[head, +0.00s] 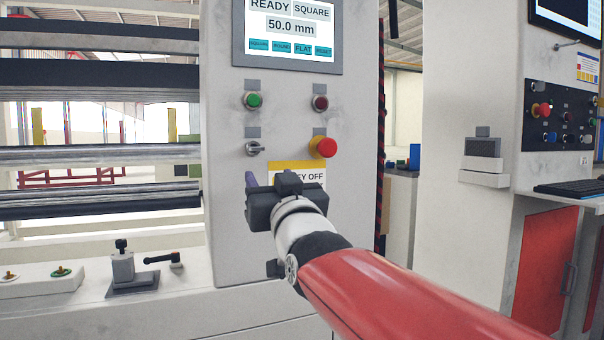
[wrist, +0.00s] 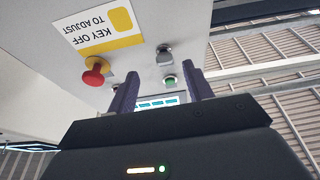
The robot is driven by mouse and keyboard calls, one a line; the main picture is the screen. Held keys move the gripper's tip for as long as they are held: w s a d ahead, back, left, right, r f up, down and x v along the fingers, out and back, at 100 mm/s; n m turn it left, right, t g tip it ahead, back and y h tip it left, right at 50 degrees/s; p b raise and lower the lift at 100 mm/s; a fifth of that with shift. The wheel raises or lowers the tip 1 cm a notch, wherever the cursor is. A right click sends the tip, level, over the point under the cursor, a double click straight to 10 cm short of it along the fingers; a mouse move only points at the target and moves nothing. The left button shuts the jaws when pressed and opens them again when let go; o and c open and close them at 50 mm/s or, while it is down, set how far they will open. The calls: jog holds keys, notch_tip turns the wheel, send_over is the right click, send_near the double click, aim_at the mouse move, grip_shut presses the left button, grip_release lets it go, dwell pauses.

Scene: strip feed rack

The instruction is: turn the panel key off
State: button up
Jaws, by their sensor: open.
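The panel key (head: 254,148) is a small metal switch on the grey-white control panel, below the green button and left of the red mushroom button. Its handle seems to lie sideways, but it is too small to be sure. The wrist view is upside down; there the key (wrist: 164,54) shows just beyond my fingers. My gripper (head: 252,181) is in front of the panel, below the key, partly hidden by my wrist. In the wrist view my gripper (wrist: 161,88) has its two purple fingers apart, with nothing between them, and does not touch the key.
The red mushroom button (head: 323,147) sticks out right of the key. A green button (head: 253,101) and a dark red button (head: 320,103) sit above. The screen (head: 290,30) reads READY, SQUARE, 50.0 mm. A KEY OFF label (head: 314,176) is partly covered. Rollers (head: 95,154) lie left.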

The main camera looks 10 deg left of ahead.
aim_at(255, 148)
jog(key=shift+t, duration=0.4)
jog(key=x, duration=0.2)
jog(key=p+x, duration=0.1)
jog(key=x, duration=0.2)
jog(key=r+x, duration=0.1)
jog(key=x, duration=0.1)
jog(key=shift+a+r+p, duration=0.2)
jog(key=shift+a+p, duration=0.1)
jog(key=shift+p, duration=0.05)
jog(key=shift+w+a+r, duration=0.15)
jog(key=shift+w+a, duration=0.1)
jog(key=shift+w, duration=0.15)
jog(key=c, duration=1)
